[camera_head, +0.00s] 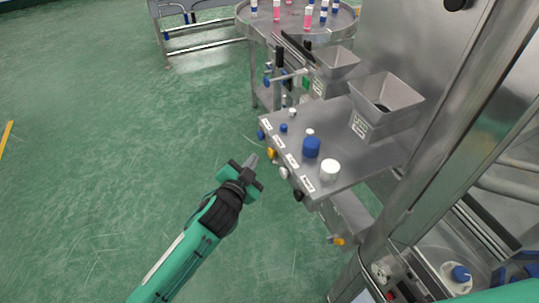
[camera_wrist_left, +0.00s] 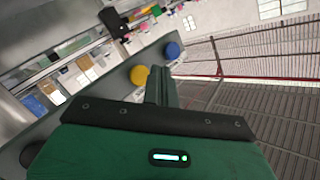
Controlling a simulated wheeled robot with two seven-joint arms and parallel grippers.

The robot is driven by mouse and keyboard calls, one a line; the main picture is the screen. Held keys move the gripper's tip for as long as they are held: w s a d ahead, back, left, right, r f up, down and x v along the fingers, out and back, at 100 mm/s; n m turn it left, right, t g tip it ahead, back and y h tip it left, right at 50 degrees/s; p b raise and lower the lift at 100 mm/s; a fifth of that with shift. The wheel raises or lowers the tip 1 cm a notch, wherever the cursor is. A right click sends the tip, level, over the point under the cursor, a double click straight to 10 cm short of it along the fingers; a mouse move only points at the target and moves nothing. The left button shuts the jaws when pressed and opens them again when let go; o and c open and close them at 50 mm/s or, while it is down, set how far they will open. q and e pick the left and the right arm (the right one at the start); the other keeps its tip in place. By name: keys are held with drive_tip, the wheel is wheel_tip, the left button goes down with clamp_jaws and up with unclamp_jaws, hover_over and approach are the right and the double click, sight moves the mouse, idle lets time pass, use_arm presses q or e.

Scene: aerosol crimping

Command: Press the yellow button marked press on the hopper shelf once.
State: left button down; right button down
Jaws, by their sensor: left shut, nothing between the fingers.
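The yellow button (camera_head: 271,153) sticks out from the front edge of the hopper shelf (camera_head: 352,177), between a blue button (camera_head: 261,134) and a white button (camera_head: 284,172). My left gripper (camera_head: 252,160) is shut and empty, its tips just left of the yellow button with a small gap in the head view. In the left wrist view the yellow button (camera_wrist_left: 139,75) lies just left of the shut fingers (camera_wrist_left: 160,86), and the blue button (camera_wrist_left: 173,50) is beyond them. The label wording is too small to read. My right gripper is not in view.
A black button (camera_head: 298,195) is farther along the edge. On the shelf stand a blue cap (camera_head: 311,147), a white cap (camera_head: 329,170) and a steel hopper (camera_head: 386,105). A round table (camera_head: 262,22) with bottles is behind. The green floor on the left is clear.

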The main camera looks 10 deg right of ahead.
sight(273, 152)
use_arm(q)
drive_tip(key=shift+w+d, duration=0.25)
drive_tip(key=shift+d, duration=0.45)
drive_tip(key=shift+d+r, duration=0.1)
drive_tip(key=shift+d, duration=0.05)
idle(1.5)
drive_tip(key=shift+w+d, duration=0.15)
drive_tip(key=shift+d, duration=0.1)
